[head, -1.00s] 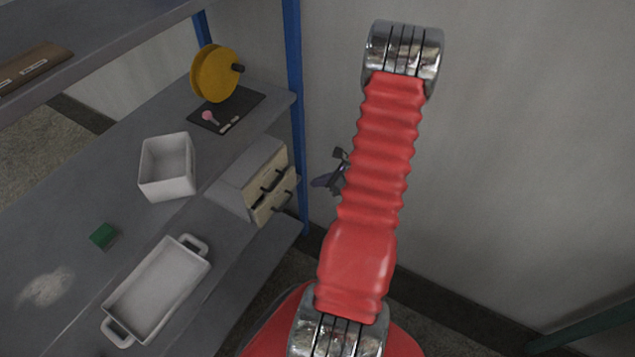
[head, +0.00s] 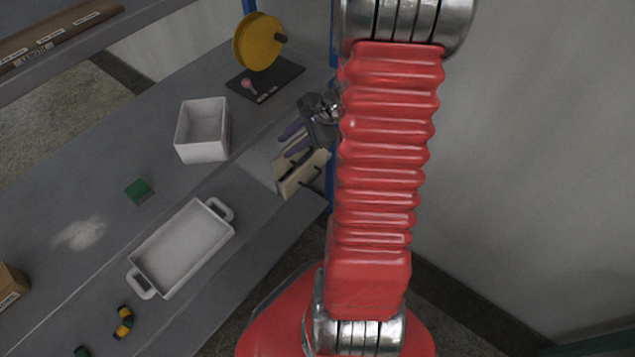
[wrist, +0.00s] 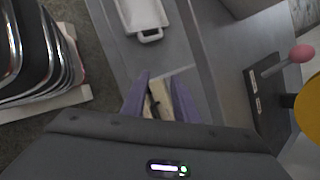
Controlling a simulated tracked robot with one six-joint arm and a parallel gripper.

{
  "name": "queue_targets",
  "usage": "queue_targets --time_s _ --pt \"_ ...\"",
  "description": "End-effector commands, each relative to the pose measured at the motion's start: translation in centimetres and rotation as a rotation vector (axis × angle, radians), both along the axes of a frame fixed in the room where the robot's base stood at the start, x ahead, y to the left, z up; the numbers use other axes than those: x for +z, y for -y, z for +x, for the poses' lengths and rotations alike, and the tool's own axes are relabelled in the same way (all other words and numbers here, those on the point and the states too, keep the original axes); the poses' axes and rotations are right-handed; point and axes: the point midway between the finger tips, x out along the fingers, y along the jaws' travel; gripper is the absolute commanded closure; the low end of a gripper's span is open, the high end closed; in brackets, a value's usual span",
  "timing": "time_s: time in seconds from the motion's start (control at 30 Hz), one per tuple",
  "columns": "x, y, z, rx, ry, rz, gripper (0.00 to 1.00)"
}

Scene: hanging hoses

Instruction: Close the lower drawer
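A small cabinet with beige drawer fronts (head: 301,175) and dark handles stands on the grey shelf by the blue post in the head view. My gripper hides its upper part, and how far the lower drawer sticks out is hard to tell. My gripper (head: 285,147) is at the cabinet's upper front, its two purple fingers apart and pointing left. In the wrist view my gripper (wrist: 164,78) is open, with a beige drawer front (wrist: 184,100) and a dark handle (wrist: 156,106) showing between and beyond the fingers. Contact cannot be told.
A white bin (head: 203,145), a white handled tray (head: 184,248) and a green block (head: 138,190) lie on the shelf left of the cabinet. A yellow wheel (head: 258,42) stands on a black board (head: 264,80) behind it. A blue post (head: 331,165) rises close beside my arm.

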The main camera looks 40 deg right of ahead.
Motion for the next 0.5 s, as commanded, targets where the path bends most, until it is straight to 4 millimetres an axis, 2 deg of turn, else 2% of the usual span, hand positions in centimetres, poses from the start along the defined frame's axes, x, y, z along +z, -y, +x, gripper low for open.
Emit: queue_targets --time_s 0.03,0.1,0.5 --pt "1.1 -1.3 0.1 0.064 0.008 -0.035 0.73" --pt "2.3 -2.8 0.0 0.144 0.014 -0.076 0.73" --pt "8.0 -10.6 -1.6 0.561 0.059 -0.315 0.73"
